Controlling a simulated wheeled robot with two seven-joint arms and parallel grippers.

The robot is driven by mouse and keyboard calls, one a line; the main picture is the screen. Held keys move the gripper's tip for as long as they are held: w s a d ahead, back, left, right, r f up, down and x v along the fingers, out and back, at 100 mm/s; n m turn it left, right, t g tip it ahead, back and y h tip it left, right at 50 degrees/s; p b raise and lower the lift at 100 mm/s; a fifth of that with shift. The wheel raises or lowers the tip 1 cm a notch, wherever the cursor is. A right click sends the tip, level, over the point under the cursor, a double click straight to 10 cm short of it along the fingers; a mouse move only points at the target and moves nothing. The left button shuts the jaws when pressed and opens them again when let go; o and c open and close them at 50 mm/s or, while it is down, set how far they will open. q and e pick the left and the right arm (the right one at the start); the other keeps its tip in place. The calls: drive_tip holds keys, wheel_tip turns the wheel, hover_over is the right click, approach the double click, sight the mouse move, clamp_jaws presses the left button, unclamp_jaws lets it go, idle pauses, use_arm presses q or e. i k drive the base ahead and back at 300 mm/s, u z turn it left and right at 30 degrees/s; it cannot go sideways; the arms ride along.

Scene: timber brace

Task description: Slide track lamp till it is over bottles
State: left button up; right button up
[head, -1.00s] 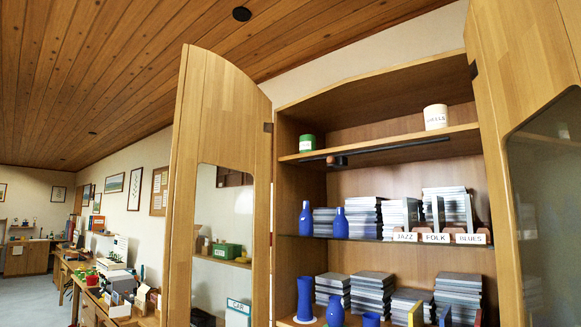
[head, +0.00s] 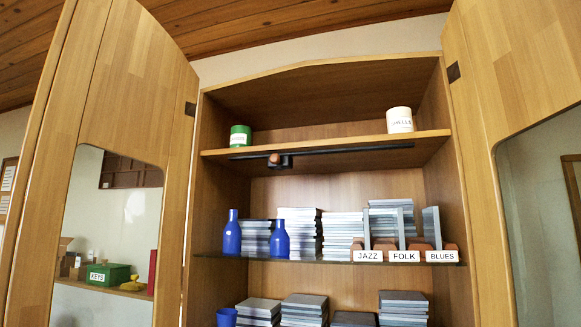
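The track lamp (head: 275,160) is a small dark fitting with a copper-coloured part. It hangs from a black track (head: 350,150) under the upper shelf, toward the track's left end. One blue bottle (head: 232,233) stands on the shelf below, left of the lamp in the picture. A second blue bottle (head: 280,241) stands nearly straight below the lamp in the picture. Whether the lamp lines up with them in depth I cannot tell. Neither of my grippers is in view.
The cabinet doors stand open at the left (head: 120,100) and right (head: 500,80). A green tin (head: 240,136) and a white tin (head: 399,120) stand on the upper shelf. Disc stacks and labelled holders, including JAZZ (head: 367,256), fill the middle shelf's right side.

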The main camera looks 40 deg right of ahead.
sight(275, 162)
drive_tip(key=z, duration=0.6)
drive_tip(key=i, duration=0.7)
drive_tip(key=z, duration=0.7)
